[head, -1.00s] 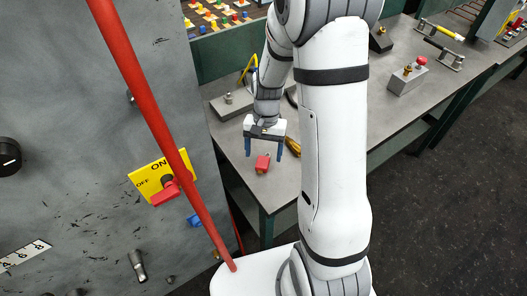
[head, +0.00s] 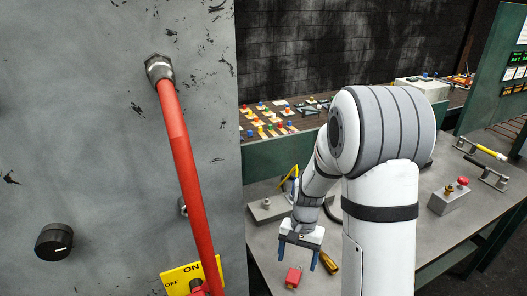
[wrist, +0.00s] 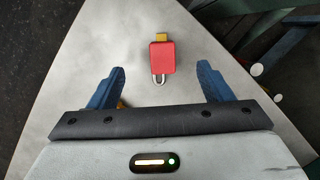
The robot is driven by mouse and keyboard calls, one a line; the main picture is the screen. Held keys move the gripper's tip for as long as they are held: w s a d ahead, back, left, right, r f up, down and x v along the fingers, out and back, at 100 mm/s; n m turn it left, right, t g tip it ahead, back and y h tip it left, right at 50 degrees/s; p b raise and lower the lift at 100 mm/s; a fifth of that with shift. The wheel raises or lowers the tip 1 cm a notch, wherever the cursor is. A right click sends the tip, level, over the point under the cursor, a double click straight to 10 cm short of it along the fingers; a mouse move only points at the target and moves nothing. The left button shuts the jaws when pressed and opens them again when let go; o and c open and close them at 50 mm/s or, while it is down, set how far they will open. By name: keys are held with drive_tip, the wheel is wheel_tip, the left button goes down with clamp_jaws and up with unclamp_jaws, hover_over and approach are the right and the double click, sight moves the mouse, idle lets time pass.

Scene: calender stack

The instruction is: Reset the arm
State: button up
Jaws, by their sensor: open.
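My white arm stands at the right of centre in the head view, bent at its elbow. My gripper (head: 299,255) hangs down over the table with its blue fingers apart and nothing between them. The gripper also shows in the wrist view (wrist: 161,88). A red padlock (head: 293,277) lies on the table just below the fingers in the head view. In the wrist view the padlock (wrist: 162,57) sits ahead of the fingertips, with its shackle toward the gripper and a yellow part at its far end.
A grey panel (head: 110,120) with a red bar (head: 187,170), a black knob (head: 54,242) and a yellow ON/OFF plate (head: 190,275) fills the left.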

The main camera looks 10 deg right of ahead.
drive_tip(key=s+r+n+t, duration=0.2)
drive_tip(key=s+r+t, duration=0.1)
drive_tip(key=s+r, duration=0.4)
drive_tip(key=s+r+n+t+h, duration=0.1)
drive_tip(key=s+r+n+t, duration=0.1)
drive_tip(key=s+r, duration=0.5)
wheel_tip(320, 180, up, 6)
drive_tip(key=shift+s+d+f+n+t, duration=0.1)
drive_tip(key=shift+s+d+n+t, duration=0.25)
drive_tip(key=shift+n, duration=0.35)
drive_tip(key=shift+w+a, duration=0.1)
drive_tip(key=shift+w, duration=0.05)
drive_tip(key=shift+c, duration=0.4)
